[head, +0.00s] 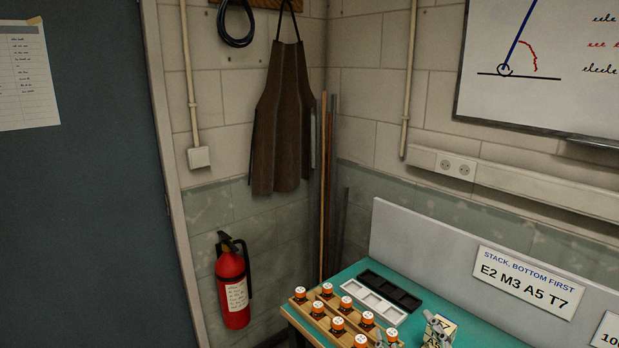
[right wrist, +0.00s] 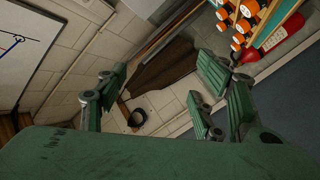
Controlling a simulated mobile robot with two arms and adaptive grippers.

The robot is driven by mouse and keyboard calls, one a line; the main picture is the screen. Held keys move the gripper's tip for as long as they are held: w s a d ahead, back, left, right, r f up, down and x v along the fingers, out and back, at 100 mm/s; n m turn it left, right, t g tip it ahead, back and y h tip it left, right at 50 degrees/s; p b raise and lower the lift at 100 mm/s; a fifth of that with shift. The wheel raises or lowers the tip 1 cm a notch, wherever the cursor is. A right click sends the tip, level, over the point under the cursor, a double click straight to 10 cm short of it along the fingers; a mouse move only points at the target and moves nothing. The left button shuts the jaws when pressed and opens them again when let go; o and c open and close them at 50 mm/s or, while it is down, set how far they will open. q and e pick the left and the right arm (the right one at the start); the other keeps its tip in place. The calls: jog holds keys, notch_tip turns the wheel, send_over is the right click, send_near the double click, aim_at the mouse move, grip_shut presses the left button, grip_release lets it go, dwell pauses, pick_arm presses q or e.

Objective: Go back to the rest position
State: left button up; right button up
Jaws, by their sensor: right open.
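My right gripper (right wrist: 163,77) shows only in the right wrist view. Its green fingers are spread wide with nothing between them. My left gripper is in neither view. In the head view, a pale block stack (head: 437,338) labelled T7 above A5 stands on the teal bench (head: 485,325). A grey part lies over its top, and its lower end is cut off by the frame. A sign (head: 525,283) behind reads "STACK, BOTTOM FIRST E2 M3 A5 T7".
A wooden rack (head: 300,309) holds several orange-and-white servos at the bench's left. A white tray (head: 374,303) and a black tray (head: 390,290) lie behind it. A red fire extinguisher (head: 232,290) hangs left of the bench. A brown apron (head: 282,120) hangs on the wall.

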jog(key=s+d+f+m+g+h, duration=0.25)
jog(key=s+f+m+g, duration=0.35)
jog(key=s+f, duration=0.75)
jog(key=s+f+g+y, duration=0.2)
jog(key=s+f+g, duration=0.65)
jog(key=s, duration=0.45)
notch_tip(320, 180, down, 24)
jog(key=s+a+f, duration=0.1)
jog(key=s+d+f+g, duration=0.2)
jog(key=s+d+f, duration=0.1)
jog(key=s+f, duration=1.4)
jog(key=shift+s+f, duration=0.1)
